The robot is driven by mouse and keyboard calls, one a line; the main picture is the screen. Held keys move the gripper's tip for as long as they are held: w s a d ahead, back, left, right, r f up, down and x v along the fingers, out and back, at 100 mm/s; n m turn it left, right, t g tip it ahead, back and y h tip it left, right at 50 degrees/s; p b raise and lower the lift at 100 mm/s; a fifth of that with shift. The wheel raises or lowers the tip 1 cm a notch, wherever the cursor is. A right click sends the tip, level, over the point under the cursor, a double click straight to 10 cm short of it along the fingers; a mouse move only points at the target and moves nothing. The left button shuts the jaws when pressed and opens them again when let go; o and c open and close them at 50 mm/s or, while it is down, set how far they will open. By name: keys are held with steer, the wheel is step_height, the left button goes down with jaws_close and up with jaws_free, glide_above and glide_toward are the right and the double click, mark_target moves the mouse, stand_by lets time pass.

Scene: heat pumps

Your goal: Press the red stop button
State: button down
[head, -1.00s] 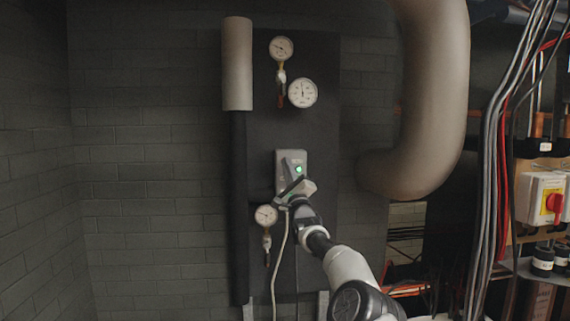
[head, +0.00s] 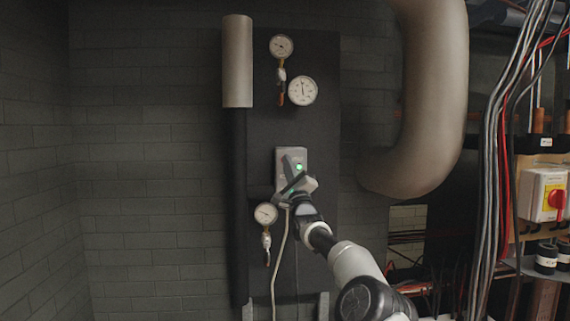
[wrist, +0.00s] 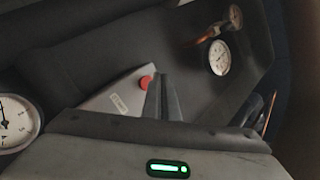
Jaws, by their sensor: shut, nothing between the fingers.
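The red stop button (wrist: 146,82) shows in the wrist view, a round red knob on the edge of a light grey box (wrist: 112,103) with a small label. My gripper (wrist: 164,84) is shut and empty, its fingertips right beside the button in the picture; I cannot tell whether they touch it. In the head view the grey box (head: 283,158) is on the dark panel, with my gripper (head: 292,184) in front of its lower part. The button is hidden there. A green light shows near the box.
Two gauges (head: 302,91) sit above the box and another gauge (head: 266,214) is at its lower left. A thick pipe (head: 436,100) bends down at the right. A red rotary switch (head: 557,204) on a yellow plate is at the far right, beside hanging cables (head: 489,190).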

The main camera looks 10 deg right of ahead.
steer(key=s+b, duration=0.4)
steer(key=b, duration=0.5)
steer(key=shift+s+f+b, duration=0.1)
steer(key=shift+s+b, duration=0.25)
steer(key=shift+b, duration=0.05)
stand_by(0.5)
